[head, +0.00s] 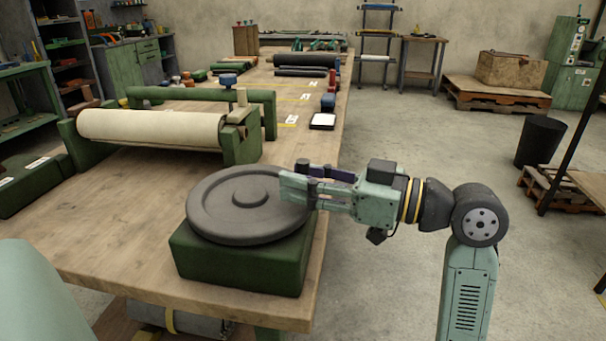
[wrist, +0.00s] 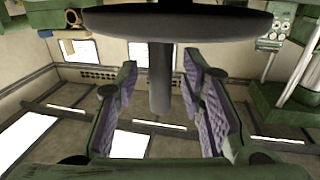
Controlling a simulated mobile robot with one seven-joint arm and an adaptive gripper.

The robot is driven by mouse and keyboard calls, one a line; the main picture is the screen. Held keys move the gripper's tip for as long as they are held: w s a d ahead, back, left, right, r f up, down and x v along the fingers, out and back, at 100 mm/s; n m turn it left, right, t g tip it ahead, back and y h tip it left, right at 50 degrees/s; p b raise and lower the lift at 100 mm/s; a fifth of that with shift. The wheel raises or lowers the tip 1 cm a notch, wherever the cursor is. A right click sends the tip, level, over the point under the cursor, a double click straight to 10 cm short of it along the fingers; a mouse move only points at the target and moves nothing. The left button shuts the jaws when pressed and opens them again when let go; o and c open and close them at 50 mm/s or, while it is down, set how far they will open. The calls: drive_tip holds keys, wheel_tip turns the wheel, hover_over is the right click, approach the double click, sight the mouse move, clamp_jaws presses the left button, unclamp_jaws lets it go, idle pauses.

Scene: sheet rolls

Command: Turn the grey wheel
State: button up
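The grey wheel (head: 222,208) lies flat on a green block (head: 240,264) at the near corner of the workbench. A dark upright peg handle (head: 302,166) stands near its right rim. My gripper (head: 299,187) reaches in from the right, level, with its fingers at that handle. In the wrist view, which looks upside down, the wheel (wrist: 180,21) spans the top and the handle (wrist: 160,80) hangs between the two fingers of my gripper (wrist: 160,100). The fingers are open, with a visible gap on both sides of the handle.
A cream sheet roll (head: 150,128) rests in a green stand (head: 242,146) behind the wheel on the wooden workbench (head: 110,235). More rolls and small coloured items lie farther along it. The floor (head: 400,150) right of the workbench is clear; a black bin (head: 540,140) stands farther right.

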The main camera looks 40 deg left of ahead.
drive_tip(key=shift+s+a, duration=0.1)
drive_tip(key=shift+a, duration=0.1)
clamp_jaws()
idle(0.4)
idle(0.4)
